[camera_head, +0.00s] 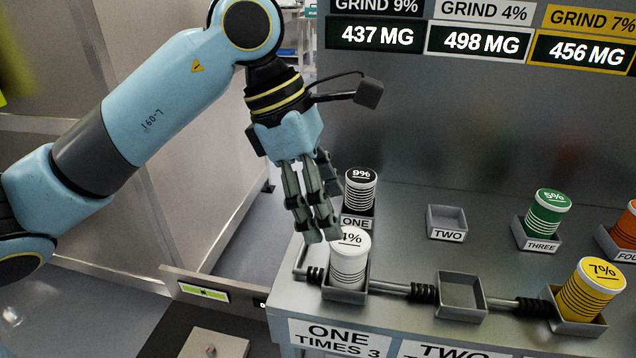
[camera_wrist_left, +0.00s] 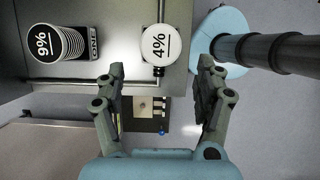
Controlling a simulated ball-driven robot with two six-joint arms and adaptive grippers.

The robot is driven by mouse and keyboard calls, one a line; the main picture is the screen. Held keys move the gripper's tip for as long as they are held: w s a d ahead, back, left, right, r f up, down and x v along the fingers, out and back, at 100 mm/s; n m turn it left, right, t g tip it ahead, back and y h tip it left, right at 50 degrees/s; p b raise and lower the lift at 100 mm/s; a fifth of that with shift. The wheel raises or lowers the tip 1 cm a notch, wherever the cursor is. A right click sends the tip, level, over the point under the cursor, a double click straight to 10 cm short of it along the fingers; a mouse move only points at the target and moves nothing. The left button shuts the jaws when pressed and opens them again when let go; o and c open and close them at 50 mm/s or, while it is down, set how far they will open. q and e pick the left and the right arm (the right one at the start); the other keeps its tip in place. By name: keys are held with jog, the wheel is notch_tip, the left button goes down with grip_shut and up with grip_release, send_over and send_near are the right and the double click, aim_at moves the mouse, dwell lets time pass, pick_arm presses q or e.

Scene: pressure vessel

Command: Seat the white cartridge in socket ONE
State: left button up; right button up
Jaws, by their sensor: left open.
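The white cartridge (camera_head: 349,262), marked 4%, stands roughly upright in the front-left socket (camera_head: 345,295), above the front label ONE TIMES 3. Its base is hidden by the socket's wall, so I cannot tell how deep it sits. My left gripper (camera_head: 322,237) is open, with its fingertips at the left of the cartridge's top; I cannot tell if they touch it. In the left wrist view the open fingers (camera_wrist_left: 160,68) are empty and the white cartridge's top (camera_wrist_left: 168,38) shows beyond them. My right gripper is not in view.
A black 9% cartridge (camera_head: 360,190) stands in the back holder ONE, close to my left gripper. Back holder TWO (camera_head: 446,222) and the front-middle socket (camera_head: 461,296) are empty. Green (camera_head: 548,212) and yellow (camera_head: 591,290) cartridges stand at right. A pipe (camera_head: 390,287) joins the front sockets.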

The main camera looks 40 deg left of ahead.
pick_arm(q)
jog(key=shift+v, duration=1.7)
